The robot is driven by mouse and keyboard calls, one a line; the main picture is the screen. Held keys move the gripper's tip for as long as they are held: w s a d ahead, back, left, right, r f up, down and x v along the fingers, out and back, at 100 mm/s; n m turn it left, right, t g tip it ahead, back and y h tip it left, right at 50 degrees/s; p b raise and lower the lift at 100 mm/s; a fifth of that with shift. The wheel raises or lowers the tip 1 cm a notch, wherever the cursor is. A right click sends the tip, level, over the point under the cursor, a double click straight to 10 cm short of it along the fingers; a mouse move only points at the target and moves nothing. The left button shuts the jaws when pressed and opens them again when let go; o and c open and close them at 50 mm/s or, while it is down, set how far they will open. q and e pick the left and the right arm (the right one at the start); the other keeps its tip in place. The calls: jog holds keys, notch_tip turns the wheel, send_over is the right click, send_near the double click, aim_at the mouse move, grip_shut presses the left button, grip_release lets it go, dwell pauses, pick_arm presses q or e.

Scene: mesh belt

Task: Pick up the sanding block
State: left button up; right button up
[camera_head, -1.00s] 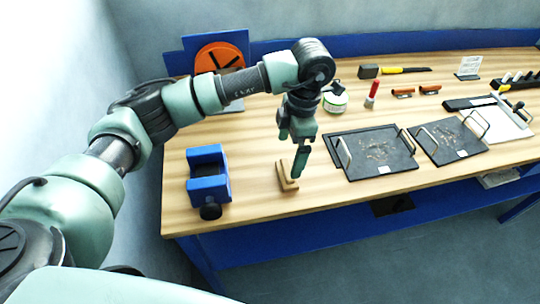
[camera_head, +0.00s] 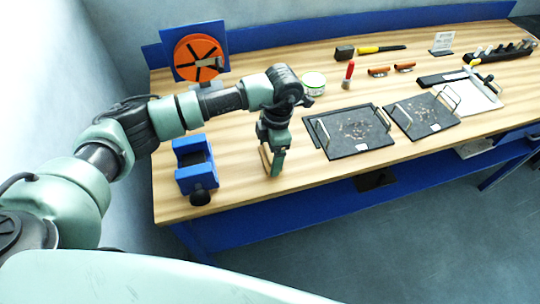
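A small tan block (camera_head: 265,158), which looks like the sanding block, stands on the wooden bench right of the blue vise. Only a narrow strip of it shows, at the left edge of my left gripper; the rest is hidden. My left gripper (camera_head: 275,163) points down, with its green finger in front of the block and its tip close to the bench top. I cannot tell whether the fingers are closed on the block. My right gripper is not in view.
The blue vise (camera_head: 195,168) stands close on the left. Dark trays with wire handles (camera_head: 348,131) lie to the right. An orange disc on a blue stand (camera_head: 200,58), a round tin (camera_head: 313,84) and a red-handled tool (camera_head: 348,75) are behind. Bare bench lies in front of the trays.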

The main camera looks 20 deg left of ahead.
pick_arm(q)
jog(key=c, duration=0.8)
jog(key=shift+o, duration=0.2)
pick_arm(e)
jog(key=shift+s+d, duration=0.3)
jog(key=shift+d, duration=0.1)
pick_arm(q)
jog(key=shift+r, duration=0.1)
jog(key=shift+r, duration=0.2)
notch_tip(320, 180, up, 20)
jog(key=b, duration=0.4)
jog(key=shift+f, duration=0.25)
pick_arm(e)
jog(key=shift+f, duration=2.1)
